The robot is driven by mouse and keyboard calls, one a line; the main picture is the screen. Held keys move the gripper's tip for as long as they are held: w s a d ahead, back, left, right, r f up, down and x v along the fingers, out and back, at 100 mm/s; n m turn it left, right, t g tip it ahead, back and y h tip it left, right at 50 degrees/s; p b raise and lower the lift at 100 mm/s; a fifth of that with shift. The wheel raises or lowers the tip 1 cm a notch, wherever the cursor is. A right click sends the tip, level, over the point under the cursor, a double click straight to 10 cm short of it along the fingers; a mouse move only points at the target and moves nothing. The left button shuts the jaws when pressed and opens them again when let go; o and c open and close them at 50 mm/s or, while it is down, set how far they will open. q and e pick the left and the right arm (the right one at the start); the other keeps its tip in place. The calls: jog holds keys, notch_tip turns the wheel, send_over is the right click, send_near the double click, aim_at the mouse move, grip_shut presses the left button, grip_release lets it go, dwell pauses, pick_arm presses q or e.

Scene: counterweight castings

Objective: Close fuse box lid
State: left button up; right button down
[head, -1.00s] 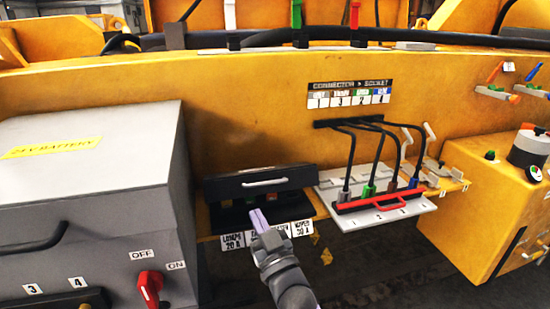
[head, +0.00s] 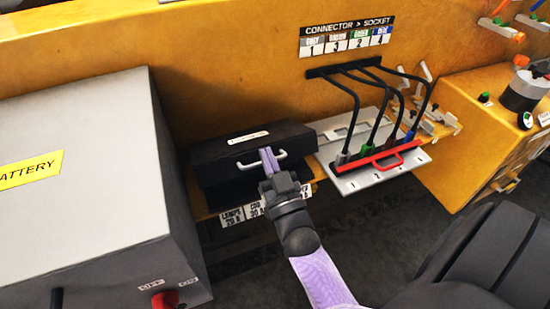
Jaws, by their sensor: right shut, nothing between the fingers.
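The black fuse box (head: 215,192) stands on the yellow ledge, with its lid (head: 225,150) down over it. The lid has a white handle (head: 246,166) on its front and a small pale label on top. My right gripper (head: 268,160) is shut, with its lilac fingers at the lid's handle. I cannot tell whether the fingers touch the handle or the lid. The fuses inside are hidden. White labels (head: 232,216) show below the box, partly covered by my gripper. My left gripper is not in view.
A grey battery box (head: 80,190) stands close at the left, with a red switch (head: 165,299). At the right is a white connector plate (head: 352,183) with a red-handled bar (head: 378,160) and several black cables. A yellow cabinet (head: 480,120) is further right.

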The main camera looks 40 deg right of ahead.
aim_at(262, 145)
jog(key=x, duration=0.3)
jog(key=shift+w+f, duration=0.1)
jog(key=shift+w, duration=0.1)
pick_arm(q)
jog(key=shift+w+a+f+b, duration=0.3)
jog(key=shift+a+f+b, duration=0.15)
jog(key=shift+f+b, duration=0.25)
pick_arm(e)
jog(key=f, duration=0.1)
jog(key=s+f, duration=0.1)
jog(key=f, duration=0.1)
jog(key=shift+s+a+f, duration=0.15)
jog(key=shift+f, duration=0.1)
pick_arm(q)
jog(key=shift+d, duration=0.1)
